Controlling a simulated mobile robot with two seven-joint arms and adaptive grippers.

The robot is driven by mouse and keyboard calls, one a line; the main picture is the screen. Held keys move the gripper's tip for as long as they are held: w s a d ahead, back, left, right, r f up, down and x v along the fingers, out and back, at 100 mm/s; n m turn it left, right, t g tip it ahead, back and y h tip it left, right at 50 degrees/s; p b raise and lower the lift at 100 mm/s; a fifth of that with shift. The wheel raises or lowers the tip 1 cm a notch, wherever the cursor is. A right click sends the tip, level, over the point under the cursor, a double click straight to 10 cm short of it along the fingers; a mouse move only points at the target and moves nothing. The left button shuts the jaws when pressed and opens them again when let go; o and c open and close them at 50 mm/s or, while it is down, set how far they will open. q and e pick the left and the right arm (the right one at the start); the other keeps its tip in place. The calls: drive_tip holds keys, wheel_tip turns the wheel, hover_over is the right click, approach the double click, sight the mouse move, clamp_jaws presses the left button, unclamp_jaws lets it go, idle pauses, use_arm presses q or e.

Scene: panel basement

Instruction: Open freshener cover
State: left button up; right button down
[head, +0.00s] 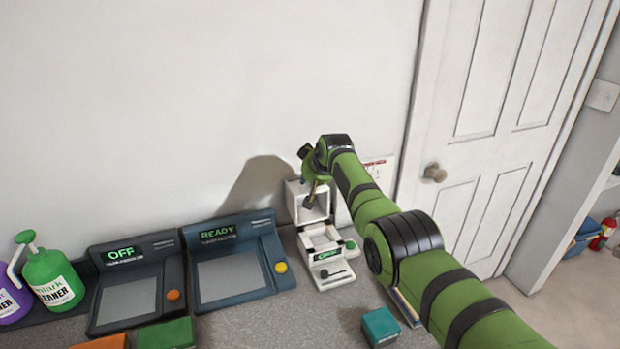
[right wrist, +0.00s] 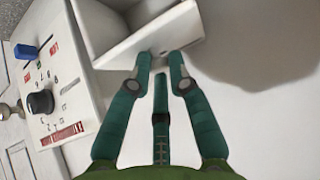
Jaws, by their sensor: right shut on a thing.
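The freshener (head: 325,252) is a small white box on the grey counter against the wall. Its cover (head: 308,203) stands raised at the back, and the open interior shows below it. My right gripper (head: 309,190) is at the top of the raised cover, with the arm reaching in from the right. In the right wrist view, the green fingertips (right wrist: 161,62) are close together at the edge of the white cover (right wrist: 140,40), shut on it. My left gripper is not in view.
Two dark panels reading OFF (head: 130,285) and READY (head: 232,265) stand left of the freshener. A green cleaner bottle (head: 52,280) and a purple one (head: 12,300) are far left. A teal block (head: 380,326) lies in front. A door (head: 490,130) is at right.

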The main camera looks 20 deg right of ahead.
drive_tip(key=shift+w+r, duration=0.15)
drive_tip(key=shift+r, duration=0.15)
drive_tip(key=c, duration=1.2)
unclamp_jaws()
drive_tip(key=shift+o, duration=0.2)
drive_tip(key=shift+w+f, duration=0.15)
drive_tip(key=shift+f, duration=0.2)
drive_tip(key=shift+f, duration=0.1)
drive_tip(key=shift+s, duration=0.2)
drive_tip(key=shift+v, duration=0.75)
drive_tip(key=v, duration=1)
drive_tip(key=shift+d+r, duration=0.15)
drive_tip(key=shift+r, duration=0.3)
